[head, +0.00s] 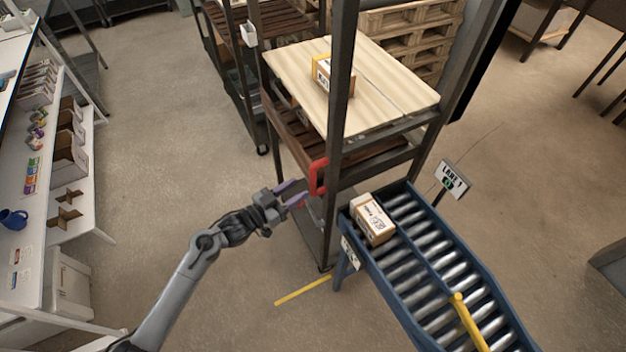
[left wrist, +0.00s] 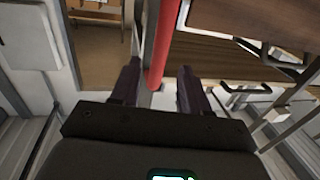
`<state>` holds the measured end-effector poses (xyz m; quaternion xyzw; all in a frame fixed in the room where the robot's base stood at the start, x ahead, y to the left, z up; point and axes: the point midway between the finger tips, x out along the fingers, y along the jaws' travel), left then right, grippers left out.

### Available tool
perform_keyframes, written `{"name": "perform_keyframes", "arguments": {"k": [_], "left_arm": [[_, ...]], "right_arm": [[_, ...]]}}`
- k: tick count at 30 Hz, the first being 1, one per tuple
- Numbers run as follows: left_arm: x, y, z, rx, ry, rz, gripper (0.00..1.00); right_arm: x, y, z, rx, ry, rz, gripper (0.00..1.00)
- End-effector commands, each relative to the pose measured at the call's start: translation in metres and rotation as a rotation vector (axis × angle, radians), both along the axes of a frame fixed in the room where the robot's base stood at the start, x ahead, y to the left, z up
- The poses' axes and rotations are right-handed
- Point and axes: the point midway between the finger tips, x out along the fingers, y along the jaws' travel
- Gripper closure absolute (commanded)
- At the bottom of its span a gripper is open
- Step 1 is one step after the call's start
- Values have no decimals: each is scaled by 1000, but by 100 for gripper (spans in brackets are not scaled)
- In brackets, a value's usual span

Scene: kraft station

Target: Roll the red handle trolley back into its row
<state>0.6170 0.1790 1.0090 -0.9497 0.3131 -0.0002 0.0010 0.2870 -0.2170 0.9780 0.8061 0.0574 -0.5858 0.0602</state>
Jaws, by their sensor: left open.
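The trolley (head: 400,88) is a dark metal rack with a light wooden top shelf and a darker slatted shelf below it. Its red handle (head: 318,177) is on the near upright, left of the roller conveyor. My left gripper (head: 293,192) is open right beside the red handle. In the left wrist view, the red handle (left wrist: 163,45) runs between the two open fingers (left wrist: 155,85), nearer the middle than either finger; I cannot tell if it touches one. My right gripper is in neither view.
A box (head: 372,219) lies on the blue roller conveyor (head: 436,270), beside the "LANE 1" sign (head: 453,180). A small box (head: 333,76) sits on the trolley. Another rack (head: 240,75) stands behind. A yellow floor line (head: 302,291) lies in front. Floor to the left is clear.

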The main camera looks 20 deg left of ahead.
Motion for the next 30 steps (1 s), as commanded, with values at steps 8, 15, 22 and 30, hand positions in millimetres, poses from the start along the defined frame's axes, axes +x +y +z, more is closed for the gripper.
{"name": "perform_keyframes", "arguments": {"k": [8, 15, 22, 30], "left_arm": [[36, -27, 1, -2, -1, 0, 54], [52, -39, 0, -1, -1, 0, 54], [55, -41, 0, 0, 0, 0, 54], [55, -41, 0, 0, 0, 0, 73]], "right_arm": [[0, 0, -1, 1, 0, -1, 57], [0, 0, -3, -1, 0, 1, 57], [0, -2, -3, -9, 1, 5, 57], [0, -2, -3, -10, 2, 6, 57]]}}
